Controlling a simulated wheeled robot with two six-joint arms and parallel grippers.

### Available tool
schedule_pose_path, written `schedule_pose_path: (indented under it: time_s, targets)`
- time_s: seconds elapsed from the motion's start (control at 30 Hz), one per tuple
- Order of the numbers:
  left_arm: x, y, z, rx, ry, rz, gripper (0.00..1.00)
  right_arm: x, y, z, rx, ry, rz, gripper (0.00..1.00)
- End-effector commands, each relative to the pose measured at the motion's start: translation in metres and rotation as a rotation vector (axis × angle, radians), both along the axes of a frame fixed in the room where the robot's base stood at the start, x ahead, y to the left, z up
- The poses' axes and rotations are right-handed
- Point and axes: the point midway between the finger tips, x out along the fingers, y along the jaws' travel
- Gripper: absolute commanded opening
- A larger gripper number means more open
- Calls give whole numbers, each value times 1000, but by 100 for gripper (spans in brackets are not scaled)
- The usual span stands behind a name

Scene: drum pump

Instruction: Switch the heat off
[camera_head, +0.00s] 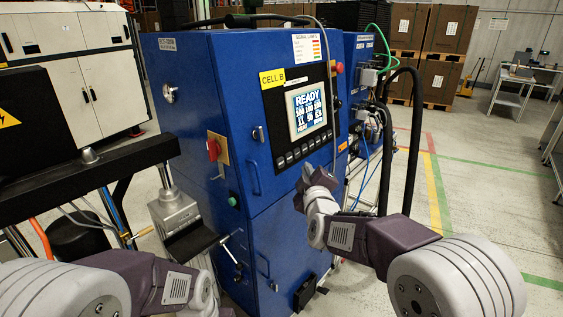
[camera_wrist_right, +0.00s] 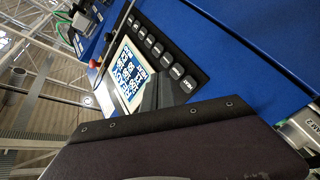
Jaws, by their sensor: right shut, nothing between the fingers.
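The blue cabinet (camera_head: 228,110) carries a black control panel with a lit screen (camera_head: 309,110) that reads READY. A row of several grey buttons (camera_head: 300,149) runs below the screen. My right gripper (camera_head: 308,174) is shut and empty, just in front of and below the right part of the button row. In the right wrist view its dark finger (camera_wrist_right: 158,92) overlaps the screen's edge beside the buttons. I cannot tell whether it touches the panel. My left gripper is not visible.
A red switch (camera_head: 213,149) on a yellow plate and a green button (camera_head: 232,201) sit on the cabinet's left face. A red knob (camera_head: 340,67) is at the panel's upper right. Black hoses (camera_head: 413,130) hang at right. Open floor (camera_head: 490,190) lies further right.

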Motion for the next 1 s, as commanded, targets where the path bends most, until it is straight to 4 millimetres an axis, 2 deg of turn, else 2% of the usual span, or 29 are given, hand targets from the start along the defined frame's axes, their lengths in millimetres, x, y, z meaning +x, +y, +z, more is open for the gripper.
schedule_pose_path:
  time_s: [0.2,0.4,1.0]
  targets:
    - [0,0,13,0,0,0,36,19,27,-5,-1,2,2,0]
    - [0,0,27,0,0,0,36,31,43,-8,0,2,1,0]
    - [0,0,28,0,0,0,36,35,48,-11,-1,1,1,0]
